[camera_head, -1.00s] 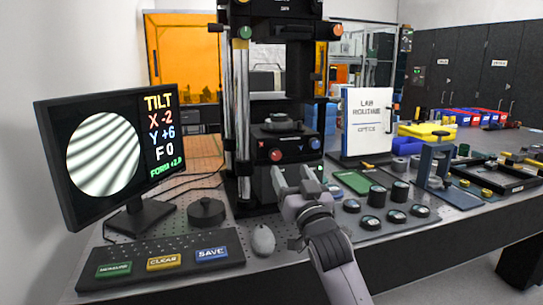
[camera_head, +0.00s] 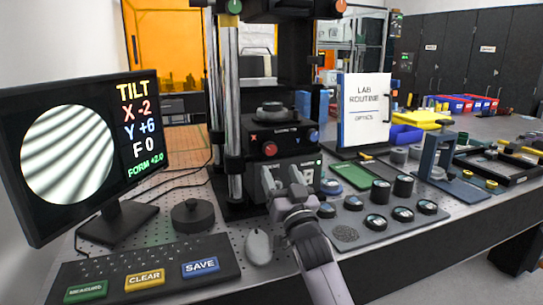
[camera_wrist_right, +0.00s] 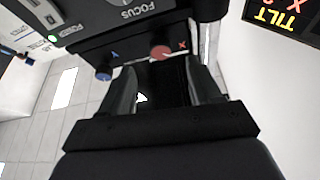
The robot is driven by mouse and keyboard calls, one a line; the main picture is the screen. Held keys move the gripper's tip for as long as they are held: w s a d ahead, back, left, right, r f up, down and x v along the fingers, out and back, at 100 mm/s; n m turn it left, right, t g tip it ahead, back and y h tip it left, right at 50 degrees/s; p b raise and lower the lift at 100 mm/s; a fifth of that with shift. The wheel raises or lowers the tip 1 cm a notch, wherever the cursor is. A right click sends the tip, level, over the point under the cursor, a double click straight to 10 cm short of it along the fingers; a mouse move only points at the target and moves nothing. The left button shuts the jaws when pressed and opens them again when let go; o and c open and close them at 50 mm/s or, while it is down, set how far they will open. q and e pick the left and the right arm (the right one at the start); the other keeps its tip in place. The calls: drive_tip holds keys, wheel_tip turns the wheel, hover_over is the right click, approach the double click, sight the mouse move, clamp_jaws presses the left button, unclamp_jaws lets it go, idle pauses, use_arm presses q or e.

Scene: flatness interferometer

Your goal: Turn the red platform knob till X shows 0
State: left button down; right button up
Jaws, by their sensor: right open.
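The red platform knob (camera_head: 270,149) is on the front of the dark platform of the instrument, beside the letter X. It also shows in the right wrist view (camera_wrist_right: 161,52), beyond the fingers. A blue knob (camera_head: 314,136) sits to its right in the head view. My right gripper (camera_head: 283,178) is open and empty, just below and in front of the red knob, apart from it. Its two fingers also show in the right wrist view (camera_wrist_right: 163,88). The monitor (camera_head: 68,155) reads X -2, Y +6, F 0, FORM +2.0, beside curved fringes. My left gripper is out of view.
A keypad (camera_head: 120,290) with MEASURE, CLEAR and SAVE keys lies at the front left. A black round puck (camera_head: 193,217) and a grey mouse (camera_head: 258,247) lie near my right arm. Several dark round pieces stand on a grey mat (camera_head: 380,232) at right.

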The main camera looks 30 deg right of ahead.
sight(271, 152)
drive_tip(key=x, duration=0.5)
drive_tip(key=shift+w+r+p, duration=0.25)
drive_tip(key=shift+w+p, duration=0.05)
drive_tip(key=shift+p, duration=0.1)
drive_tip(key=shift+x, duration=1)
drive_tip(key=c, duration=1)
drive_tip(key=shift+m, duration=0.3)
drive_tip(key=shift+c, duration=0.2)
